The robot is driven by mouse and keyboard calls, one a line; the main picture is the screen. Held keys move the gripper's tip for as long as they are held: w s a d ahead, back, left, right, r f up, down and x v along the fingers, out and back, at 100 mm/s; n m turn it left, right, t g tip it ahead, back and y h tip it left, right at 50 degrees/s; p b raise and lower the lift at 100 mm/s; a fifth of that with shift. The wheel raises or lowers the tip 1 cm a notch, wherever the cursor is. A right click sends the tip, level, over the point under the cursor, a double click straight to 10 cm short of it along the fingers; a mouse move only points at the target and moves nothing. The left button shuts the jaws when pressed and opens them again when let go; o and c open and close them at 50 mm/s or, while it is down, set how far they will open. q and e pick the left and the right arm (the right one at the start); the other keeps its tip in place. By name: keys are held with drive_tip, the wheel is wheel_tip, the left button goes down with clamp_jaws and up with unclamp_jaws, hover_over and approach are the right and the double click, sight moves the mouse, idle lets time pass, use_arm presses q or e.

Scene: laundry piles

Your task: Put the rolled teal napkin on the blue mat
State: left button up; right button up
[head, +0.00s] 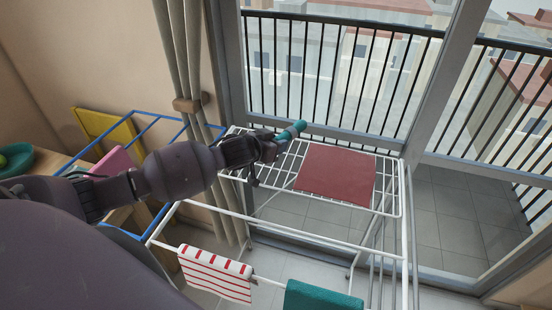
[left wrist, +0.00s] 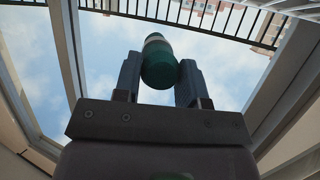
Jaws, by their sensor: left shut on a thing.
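The rolled teal napkin (head: 293,131) has a pale band and sticks out past the fingers of my left gripper (head: 276,142), above the back of the white drying rack. In the left wrist view the napkin (left wrist: 158,62) sits between the two dark fingers of my left gripper (left wrist: 158,78), which is shut on it. I see no clear blue mat. A small blue patch (head: 126,233) shows at the left behind my arm, and I cannot tell what it is. My right gripper is not in view.
A flat dark red cloth (head: 336,172) lies on the white rack (head: 392,204), right of my left gripper. A striped cloth (head: 215,274) and a teal cloth (head: 322,297) hang on the front rail. A blue-framed rack (head: 160,117) stands at the left, with yellow and pink cloths.

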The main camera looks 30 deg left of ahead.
sight(276, 166)
use_arm(q)
drive_tip(key=shift+f, duration=3.1)
drive_tip(key=shift+f, duration=0.15)
drive_tip(key=o, duration=0.9)
